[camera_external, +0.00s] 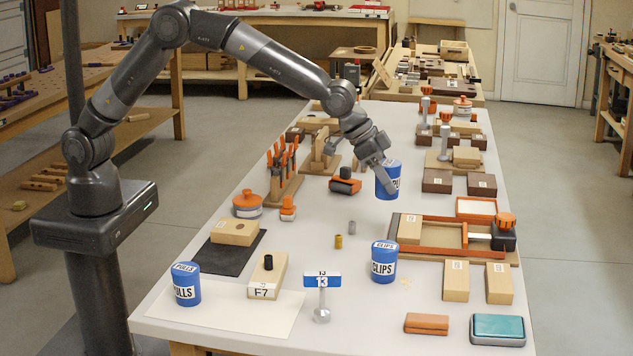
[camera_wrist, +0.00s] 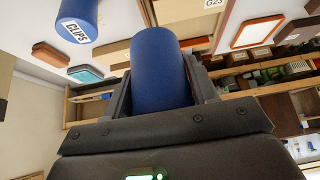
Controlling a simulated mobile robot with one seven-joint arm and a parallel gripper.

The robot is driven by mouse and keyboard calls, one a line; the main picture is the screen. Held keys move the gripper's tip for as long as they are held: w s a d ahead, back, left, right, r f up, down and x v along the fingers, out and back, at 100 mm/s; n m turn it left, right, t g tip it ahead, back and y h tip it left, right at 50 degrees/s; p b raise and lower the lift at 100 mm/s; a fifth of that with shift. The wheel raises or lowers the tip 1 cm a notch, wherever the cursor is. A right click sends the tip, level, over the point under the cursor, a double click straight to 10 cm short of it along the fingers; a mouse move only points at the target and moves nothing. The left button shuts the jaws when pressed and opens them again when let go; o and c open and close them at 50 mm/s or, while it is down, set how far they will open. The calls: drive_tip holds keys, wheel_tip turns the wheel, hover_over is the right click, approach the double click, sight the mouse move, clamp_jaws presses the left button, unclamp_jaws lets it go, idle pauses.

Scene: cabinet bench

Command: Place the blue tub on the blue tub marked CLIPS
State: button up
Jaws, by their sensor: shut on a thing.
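My gripper (camera_external: 384,178) is shut on a blue tub (camera_external: 394,182) with a partly hidden white label. The held tub is upright in the outside view, and its height above the bench is hard to tell. In the wrist view the blue tub (camera_wrist: 160,72) sits between the two fingers of my gripper (camera_wrist: 160,85). The blue tub marked CLIPS (camera_external: 384,263) stands upright on the bench, nearer the outside camera than the held tub and apart from it. The CLIPS tub also shows at the top left of the wrist view (camera_wrist: 78,20).
Another blue tub, marked PULLS (camera_external: 187,284), stands at the front left. A wooden fixture with an orange bar (camera_external: 430,245) lies right of the CLIPS tub. Two small cylinders (camera_external: 338,241) stand on mostly clear bench.

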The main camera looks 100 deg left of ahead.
drive_tip(key=s+d+r+m, duration=0.1)
drive_tip(key=s+d, duration=0.1)
drive_tip(key=d, duration=0.4)
drive_tip(key=s+d+r+h, duration=0.1)
drive_tip(key=s+d+r, duration=0.1)
drive_tip(key=d, duration=0.5)
drive_tip(key=s+d+r+m, duration=0.1)
drive_tip(key=s+d, duration=0.1)
drive_tip(key=d, duration=0.5)
drive_tip(key=shift+d+r+m+h, duration=0.1)
drive_tip(key=shift+r+m+h, duration=0.2)
drive_tip(key=shift+r, duration=0.05)
hover_over(385, 246)
wheel_tip(385, 246, down, 7)
drive_tip(key=shift+r, duration=0.1)
drive_tip(key=shift+f, duration=2)
drive_tip(key=shift+f, duration=0.2)
drive_tip(key=o, duration=1)
drive_tip(key=shift+o, duration=0.2)
